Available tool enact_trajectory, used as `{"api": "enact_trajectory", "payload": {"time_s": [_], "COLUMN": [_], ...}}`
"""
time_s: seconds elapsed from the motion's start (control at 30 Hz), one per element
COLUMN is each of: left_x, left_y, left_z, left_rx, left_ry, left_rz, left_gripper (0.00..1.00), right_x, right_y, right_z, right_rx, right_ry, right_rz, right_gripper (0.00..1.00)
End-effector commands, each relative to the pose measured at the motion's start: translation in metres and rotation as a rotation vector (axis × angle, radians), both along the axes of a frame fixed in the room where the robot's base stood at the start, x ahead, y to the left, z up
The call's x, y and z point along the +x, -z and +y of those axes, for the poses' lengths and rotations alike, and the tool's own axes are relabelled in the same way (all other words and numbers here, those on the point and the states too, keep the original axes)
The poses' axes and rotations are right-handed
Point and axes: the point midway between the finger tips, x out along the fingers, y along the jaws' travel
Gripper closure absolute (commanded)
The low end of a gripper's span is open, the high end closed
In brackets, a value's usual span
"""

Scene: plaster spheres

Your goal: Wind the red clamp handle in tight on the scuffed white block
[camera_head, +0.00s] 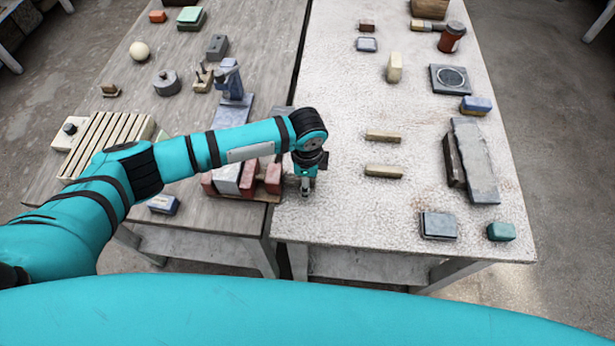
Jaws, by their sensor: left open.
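The scuffed white block (227,179) sits near the front edge of the left table, in a row with red pieces. A red piece (249,178) stands just right of it, another red piece (273,179) stands further right, and a third shows partly at its left. These look like the clamp, but I cannot tell which part is the handle. My left arm passes over and hides the back of this row. My left gripper (306,186) points down, open, just right of the rightmost red piece, over the right table's left edge. Contact with the red piece cannot be told.
A blue vise-like tool (231,80) stands behind my arm. Two tan bars (383,171) lie right of my gripper. The right table (335,220) is bare near its front left.

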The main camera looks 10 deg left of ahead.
Motion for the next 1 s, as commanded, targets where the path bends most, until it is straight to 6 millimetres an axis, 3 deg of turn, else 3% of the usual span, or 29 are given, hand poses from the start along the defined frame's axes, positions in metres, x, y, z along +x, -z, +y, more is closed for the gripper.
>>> {"api": "enact_trajectory", "payload": {"time_s": [0.2,0.6,1.0], "left_x": [-0.0001,0.0,0.0016], "left_y": [0.0001,-0.0003,-0.0003], "left_z": [-0.0003,-0.0002,-0.0011], "left_rx": [0.0,0.0,-0.002], "left_ry": [0.0,0.0,-0.002], "left_rz": [0.0,0.0,0.086], "left_gripper": [0.46,0.98,1.0], "right_x": [-0.0008,-0.0007,-0.0007], "right_y": [0.0001,0.0001,0.0007], "right_z": [-0.0017,-0.0083,-0.0086], "right_rx": [-0.002,-0.01,-0.01], "right_ry": [-0.001,-0.001,0.001], "right_rz": [0.002,0.001,0.001], "right_gripper": [0.6,0.6,0.6]}}
